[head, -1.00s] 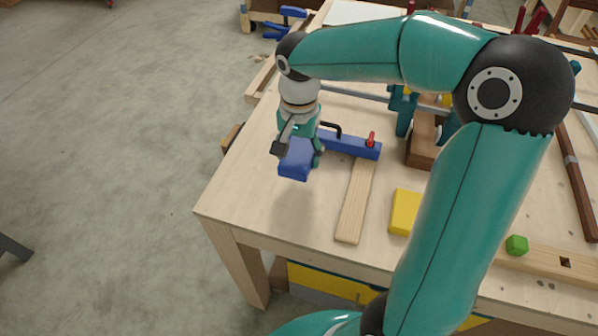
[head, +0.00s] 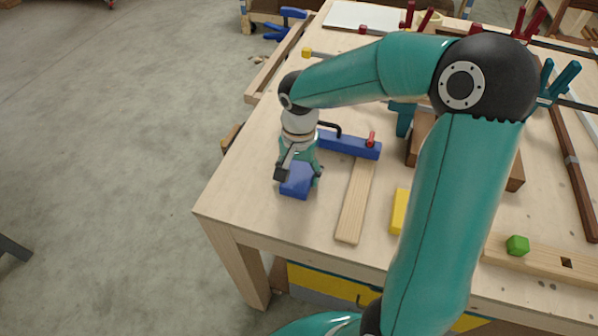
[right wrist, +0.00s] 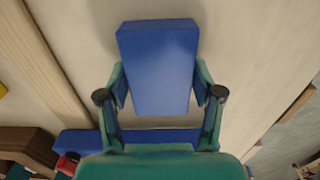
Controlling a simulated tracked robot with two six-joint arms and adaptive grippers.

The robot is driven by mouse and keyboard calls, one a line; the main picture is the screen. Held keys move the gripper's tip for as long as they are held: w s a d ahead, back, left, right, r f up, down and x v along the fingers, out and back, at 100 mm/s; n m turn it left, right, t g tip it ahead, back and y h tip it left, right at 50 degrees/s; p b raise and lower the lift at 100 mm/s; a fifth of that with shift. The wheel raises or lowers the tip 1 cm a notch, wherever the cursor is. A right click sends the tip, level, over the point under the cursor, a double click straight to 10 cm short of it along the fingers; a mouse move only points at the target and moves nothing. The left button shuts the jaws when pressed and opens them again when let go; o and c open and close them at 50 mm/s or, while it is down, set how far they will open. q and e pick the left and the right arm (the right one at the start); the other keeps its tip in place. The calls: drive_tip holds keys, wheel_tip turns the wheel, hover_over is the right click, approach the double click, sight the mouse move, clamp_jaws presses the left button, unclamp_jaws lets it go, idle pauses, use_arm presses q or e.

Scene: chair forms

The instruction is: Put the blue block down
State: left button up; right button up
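The blue block (head: 296,181) is near the left edge of the wooden table (head: 240,205), at or just above its top; I cannot tell whether it touches. My right gripper (head: 298,174) points down at it, with a finger on each side. In the right wrist view the block (right wrist: 158,65) lies between the two fingertip pads (right wrist: 160,92), which look pressed against its sides. My left gripper is not in view.
A blue clamp bar (head: 350,146) with a red knob lies just behind the block. A light wooden slat (head: 356,200) lies to its right, then a yellow block (head: 399,211) partly behind my arm. The table's front-left corner is bare.

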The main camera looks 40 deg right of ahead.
sight(299, 173)
drive_tip(key=o, duration=0.3)
wheel_tip(299, 173, up, 12)
drive_tip(key=shift+r+p, duration=0.15)
drive_tip(key=shift+p, duration=0.2)
idle(0.3)
idle(0.4)
